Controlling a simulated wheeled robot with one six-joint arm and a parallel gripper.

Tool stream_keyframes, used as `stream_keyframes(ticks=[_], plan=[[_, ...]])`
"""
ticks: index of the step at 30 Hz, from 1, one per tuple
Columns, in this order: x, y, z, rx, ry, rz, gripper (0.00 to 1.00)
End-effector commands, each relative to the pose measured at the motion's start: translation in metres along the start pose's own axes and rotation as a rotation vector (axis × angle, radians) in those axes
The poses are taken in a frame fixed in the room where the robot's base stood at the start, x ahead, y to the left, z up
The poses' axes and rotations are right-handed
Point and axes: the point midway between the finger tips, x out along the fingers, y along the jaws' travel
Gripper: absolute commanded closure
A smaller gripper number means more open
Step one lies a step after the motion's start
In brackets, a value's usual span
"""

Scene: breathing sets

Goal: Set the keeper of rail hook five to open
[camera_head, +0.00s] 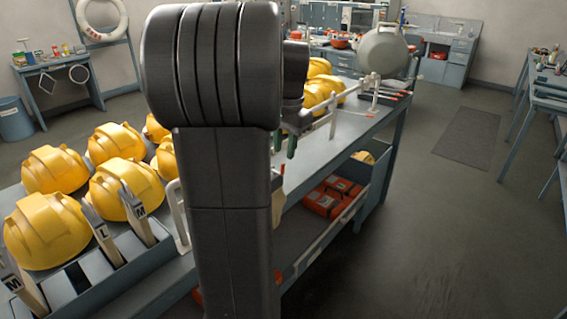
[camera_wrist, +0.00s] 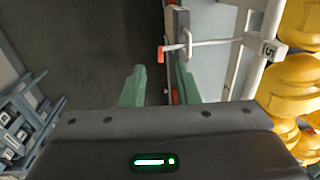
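In the wrist view, a white rail hook (camera_wrist: 215,43) reaches left from a post with a tag reading 5 (camera_wrist: 268,50). At its outer end is a small orange-red piece (camera_wrist: 161,54), which looks like its keeper; I cannot tell whether it is open or closed. My gripper (camera_wrist: 159,70) has its two green fingers apart, with nothing held between them. The orange-red piece shows just beyond the fingertips, between them in the picture. In the head view my gripper (camera_head: 284,148) is low beside the bench edge, partly hidden by my arm; hook five cannot be made out there.
Yellow helmets (camera_head: 122,187) fill the bench at left, with tagged dividers in front. A white rail (camera_head: 335,112) runs along the bench edge. Red cases (camera_head: 327,200) lie on the lower shelf. The floor at right, with a dark mat (camera_head: 468,137), is clear.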

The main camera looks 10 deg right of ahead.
Motion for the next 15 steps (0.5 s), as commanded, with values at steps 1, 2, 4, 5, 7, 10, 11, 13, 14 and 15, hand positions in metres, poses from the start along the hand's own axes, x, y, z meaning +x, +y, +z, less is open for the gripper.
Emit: stream_keyframes(ticks=[1, 2, 4, 5, 7, 10, 11, 13, 14, 15], plan=[[0.011, 0.000, 0.001, 0.000, -0.004, 0.003, 0.72], [0.016, 0.000, 0.001, 0.000, -0.004, 0.003, 0.72], [0.029, 0.000, 0.001, 0.000, -0.004, 0.003, 0.72], [0.034, 0.000, 0.001, 0.000, -0.003, 0.003, 0.72], [0.043, 0.000, 0.000, -0.001, -0.002, 0.001, 0.72], [0.052, 0.000, 0.000, 0.000, -0.002, 0.001, 0.72], [0.054, 0.000, 0.000, 0.000, -0.002, 0.001, 0.72], [0.057, 0.000, 0.000, 0.000, -0.001, 0.001, 0.72], [0.058, 0.000, 0.000, 0.000, -0.001, 0.001, 0.72], [0.059, 0.000, 0.000, 0.000, 0.000, 0.000, 0.72]])
